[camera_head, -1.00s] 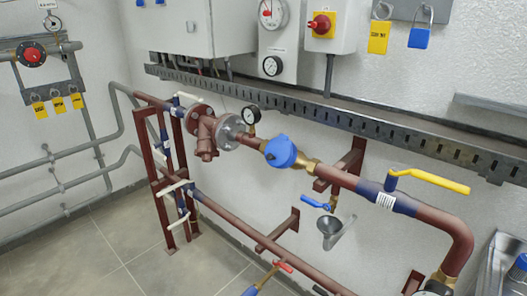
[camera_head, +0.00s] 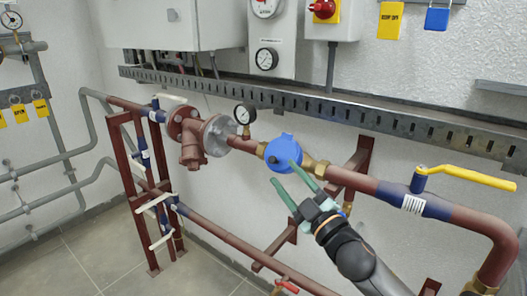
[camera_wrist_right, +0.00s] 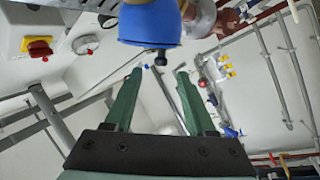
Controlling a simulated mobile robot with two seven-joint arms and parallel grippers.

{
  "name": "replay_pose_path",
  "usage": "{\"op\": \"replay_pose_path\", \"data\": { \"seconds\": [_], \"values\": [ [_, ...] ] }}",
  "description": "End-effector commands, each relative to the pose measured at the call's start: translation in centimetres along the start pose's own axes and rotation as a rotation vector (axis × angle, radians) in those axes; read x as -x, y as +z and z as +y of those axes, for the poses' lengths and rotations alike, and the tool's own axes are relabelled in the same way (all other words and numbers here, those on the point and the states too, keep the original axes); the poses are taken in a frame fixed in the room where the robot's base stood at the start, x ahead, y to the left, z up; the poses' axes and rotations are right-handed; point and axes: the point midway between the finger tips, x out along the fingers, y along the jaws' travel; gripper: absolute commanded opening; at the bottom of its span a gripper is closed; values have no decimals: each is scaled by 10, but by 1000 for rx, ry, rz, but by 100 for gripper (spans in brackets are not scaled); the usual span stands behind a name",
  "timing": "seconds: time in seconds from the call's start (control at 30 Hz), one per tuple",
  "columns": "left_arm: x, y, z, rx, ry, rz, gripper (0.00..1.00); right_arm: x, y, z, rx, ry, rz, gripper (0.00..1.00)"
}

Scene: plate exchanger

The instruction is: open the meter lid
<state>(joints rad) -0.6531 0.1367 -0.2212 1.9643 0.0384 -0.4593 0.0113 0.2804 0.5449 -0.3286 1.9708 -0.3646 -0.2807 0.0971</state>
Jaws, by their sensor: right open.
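The water meter with its round blue lid (camera_head: 284,150) sits on the dark red pipe between brass fittings, and the lid looks closed. In the right wrist view the blue meter (camera_wrist_right: 150,22) is at the top, with a small dark knob (camera_wrist_right: 160,58) at its lower edge. My right gripper (camera_head: 283,173) is open, its green fingers pointing up at the lower front of the meter. In the right wrist view the open fingertips (camera_wrist_right: 158,76) are just below the knob with nothing between them; I cannot tell whether they touch the meter. My left gripper is not in view.
A pressure gauge (camera_head: 244,114) stands on the pipe left of the meter. A yellow-handled valve (camera_head: 465,177) is to the right. A slotted cable tray (camera_head: 330,107) runs along the wall above. The lower pipe (camera_head: 225,233) runs below.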

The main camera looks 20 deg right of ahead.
Motion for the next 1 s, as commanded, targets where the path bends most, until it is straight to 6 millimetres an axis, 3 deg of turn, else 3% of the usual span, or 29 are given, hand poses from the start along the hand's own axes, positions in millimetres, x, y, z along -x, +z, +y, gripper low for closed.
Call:
{"op": "replay_pose_path", "data": {
  "seconds": [0.3,0.5,0.7,1.0],
  "values": [
    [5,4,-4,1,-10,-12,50,-58,-1,1,0,2,0,56],
    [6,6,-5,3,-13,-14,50,-84,0,0,-1,0,-1,56],
    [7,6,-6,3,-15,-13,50,-95,0,-1,-2,-1,-1,56],
    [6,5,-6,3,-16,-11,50,-96,0,-1,-1,-1,-1,55]
  ]
}}
